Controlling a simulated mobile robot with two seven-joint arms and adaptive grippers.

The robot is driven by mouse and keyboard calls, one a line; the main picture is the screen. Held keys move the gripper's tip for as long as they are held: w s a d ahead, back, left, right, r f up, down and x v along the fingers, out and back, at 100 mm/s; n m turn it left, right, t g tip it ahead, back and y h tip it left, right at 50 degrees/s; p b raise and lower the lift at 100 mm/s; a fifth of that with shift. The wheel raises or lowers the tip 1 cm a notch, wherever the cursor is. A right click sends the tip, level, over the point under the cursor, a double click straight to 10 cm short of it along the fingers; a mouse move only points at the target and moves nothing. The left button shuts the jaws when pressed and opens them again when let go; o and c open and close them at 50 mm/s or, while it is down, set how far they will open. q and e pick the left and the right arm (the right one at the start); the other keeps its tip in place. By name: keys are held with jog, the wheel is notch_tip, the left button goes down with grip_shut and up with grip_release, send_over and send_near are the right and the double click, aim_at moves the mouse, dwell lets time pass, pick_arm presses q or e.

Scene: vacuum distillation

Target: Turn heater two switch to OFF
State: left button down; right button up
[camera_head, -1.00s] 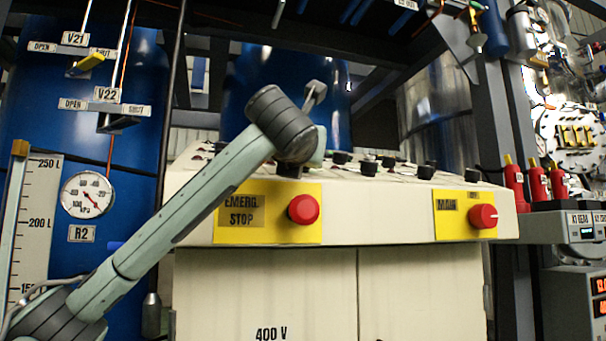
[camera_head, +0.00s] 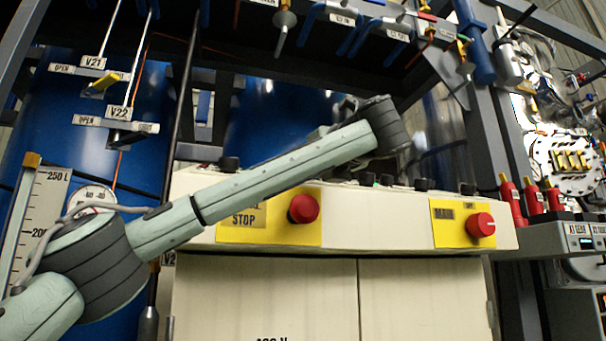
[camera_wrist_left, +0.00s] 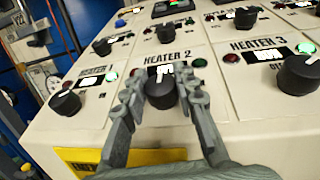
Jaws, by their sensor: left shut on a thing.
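In the left wrist view the black heater two switch (camera_wrist_left: 160,93) sits on the cream panel below the HEATER 2 label (camera_wrist_left: 168,57). A white mark shows at the top of the knob. My left gripper (camera_wrist_left: 162,100) has one finger on each side of this knob and is shut on it. In the head view my left arm reaches up and right across the console (camera_head: 400,300). Its gripper is mostly hidden there behind the wrist. My right gripper is in neither current view.
The heater 1 knob (camera_wrist_left: 65,103) and heater 3 knob (camera_wrist_left: 299,75) flank the held switch, with more knobs behind. On the console front are a red emergency stop button (camera_head: 303,208) and a red main switch (camera_head: 481,225). Pipes and valves hang overhead.

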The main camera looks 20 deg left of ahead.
pick_arm(q)
jog(key=shift+n+g+y, duration=0.5)
jog(key=shift+n+g, duration=0.1)
jog(key=shift+n, duration=0.1)
jog(key=c, duration=1.2)
grip_release()
jog(key=shift+o, duration=0.2)
jog(key=shift+s, duration=0.1)
jog(key=v, duration=1.2)
